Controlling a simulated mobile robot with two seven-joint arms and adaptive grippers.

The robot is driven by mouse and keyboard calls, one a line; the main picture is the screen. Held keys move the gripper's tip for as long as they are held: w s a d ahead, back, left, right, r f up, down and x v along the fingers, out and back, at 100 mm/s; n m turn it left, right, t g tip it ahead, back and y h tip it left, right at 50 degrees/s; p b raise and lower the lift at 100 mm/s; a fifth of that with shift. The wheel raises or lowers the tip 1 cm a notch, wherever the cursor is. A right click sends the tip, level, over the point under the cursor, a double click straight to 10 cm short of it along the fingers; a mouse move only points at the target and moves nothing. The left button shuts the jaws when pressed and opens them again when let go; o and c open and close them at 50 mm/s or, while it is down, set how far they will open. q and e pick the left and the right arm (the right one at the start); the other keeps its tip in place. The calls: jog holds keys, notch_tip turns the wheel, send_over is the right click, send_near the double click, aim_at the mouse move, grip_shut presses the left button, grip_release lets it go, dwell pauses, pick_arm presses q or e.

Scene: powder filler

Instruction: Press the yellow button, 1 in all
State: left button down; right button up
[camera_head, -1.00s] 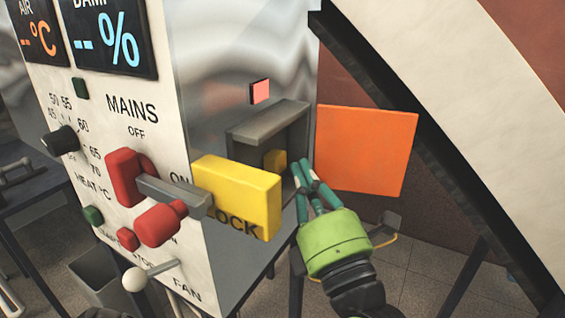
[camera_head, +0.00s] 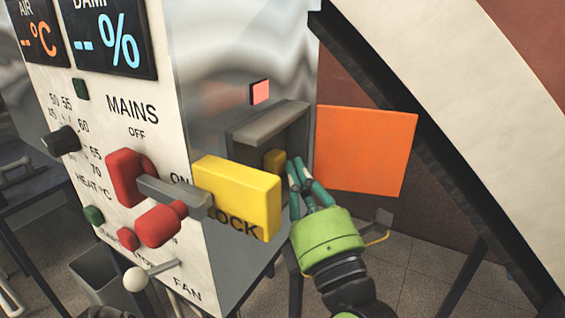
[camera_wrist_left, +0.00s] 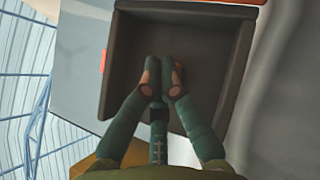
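The yellow button (camera_head: 274,160) sits inside an open grey box (camera_head: 269,124) on the side of the metal cabinet, partly hidden by the box wall and the yellow lock block in front. My left gripper (camera_head: 297,173) has a green body and dark teal fingers. Its fingertips are at the box mouth, just right of the button. In the left wrist view, its fingers (camera_wrist_left: 164,75) are together in front of the inside of the grey box (camera_wrist_left: 203,70), with nothing seen between them. The button cannot be made out there. I cannot tell whether the fingers touch it. My right gripper is not in view.
A yellow lock block (camera_head: 237,195) sticks out at the cabinet corner, left of my gripper. An orange panel (camera_head: 366,150) stands open right of the box. Red switch parts (camera_head: 160,221) and a knob (camera_head: 62,141) jut from the front panel.

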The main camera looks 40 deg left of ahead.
pick_arm(q)
jog(key=shift+s+a, duration=0.1)
jog(key=shift+a, duration=0.35)
dwell(0.4)
jog(key=shift+d, duration=0.1)
jog(key=shift+w+d, duration=0.25)
jog(key=shift+d, duration=0.6)
jog(key=shift+w+d, duration=0.2)
jog(key=shift+d, duration=0.6)
jog(key=shift+w+d, duration=0.15)
jog(key=shift+d, duration=0.65)
jog(key=shift+w+d, duration=0.2)
jog(key=shift+d, duration=0.6)
